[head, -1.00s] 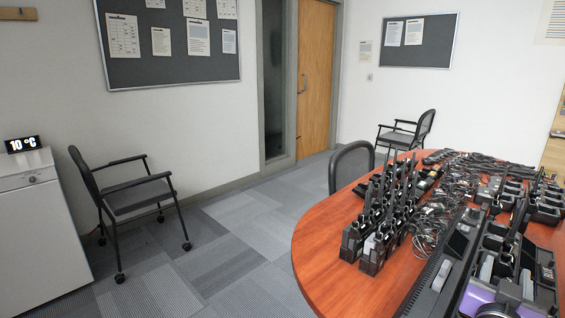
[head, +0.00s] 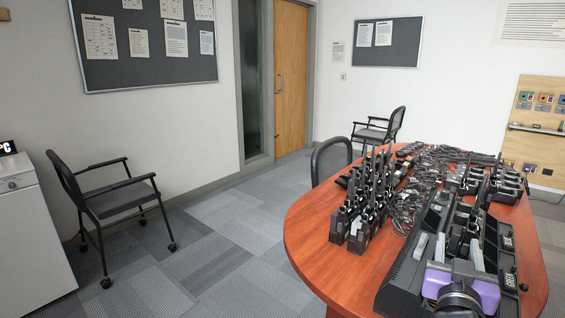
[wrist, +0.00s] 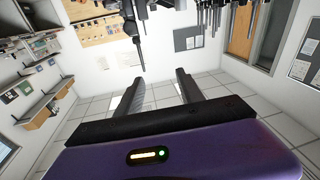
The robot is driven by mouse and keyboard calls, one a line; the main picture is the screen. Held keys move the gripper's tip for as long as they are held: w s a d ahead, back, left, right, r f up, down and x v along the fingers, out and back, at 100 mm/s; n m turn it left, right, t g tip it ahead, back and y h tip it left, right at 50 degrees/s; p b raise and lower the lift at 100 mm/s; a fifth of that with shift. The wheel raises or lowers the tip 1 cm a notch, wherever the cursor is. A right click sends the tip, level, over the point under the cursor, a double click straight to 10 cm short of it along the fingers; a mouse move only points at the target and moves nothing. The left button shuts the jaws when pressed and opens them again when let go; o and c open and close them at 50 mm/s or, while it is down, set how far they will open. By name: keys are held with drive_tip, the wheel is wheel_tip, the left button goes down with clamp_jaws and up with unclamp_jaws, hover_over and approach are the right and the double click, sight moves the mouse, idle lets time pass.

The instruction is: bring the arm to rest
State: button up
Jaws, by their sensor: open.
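My gripper (head: 448,246) shows at the lower right of the head view, a purple body with two pale grey fingers in front of the radio table. The fingers are apart with nothing between them. In the wrist view my gripper (wrist: 158,76) is also open and empty, with the white tiled ceiling behind the fingers. That view is upside down. The arm behind the gripper is mostly out of frame.
The reddish wooden table (head: 312,252) holds several black radios (head: 362,212) with upright antennas, tangled cables (head: 408,200) and chargers. A chair (head: 120,200) and a white cabinet (head: 35,240) stand left. Carpet floor (head: 225,245) is clear between.

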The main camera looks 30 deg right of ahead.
drive_tip(key=s+a+f+n+t+y+p, duration=0.15)
drive_tip(key=a+n+t+y, duration=0.3)
drive_tip(key=a, duration=0.65)
drive_tip(key=s+a+f+n+t+y+p, duration=0.1)
drive_tip(key=a+f+n+t+y+p, duration=0.3)
drive_tip(key=a, duration=0.6)
drive_tip(key=s+a+f+n+g+y+p, duration=0.1)
drive_tip(key=s+a+y, duration=0.3)
drive_tip(key=s, duration=0.5)
drive_tip(key=s+a+f+n+g+y+p, duration=0.1)
drive_tip(key=s+a+g+y+p, duration=0.1)
drive_tip(key=s+a, duration=0.6)
drive_tip(key=s+y+p, duration=0.1)
drive_tip(key=s, duration=0.1)
drive_tip(key=shift+s+a+y, duration=0.3)
drive_tip(key=shift+a+y, duration=0.05)
drive_tip(key=shift+a, duration=0.05)
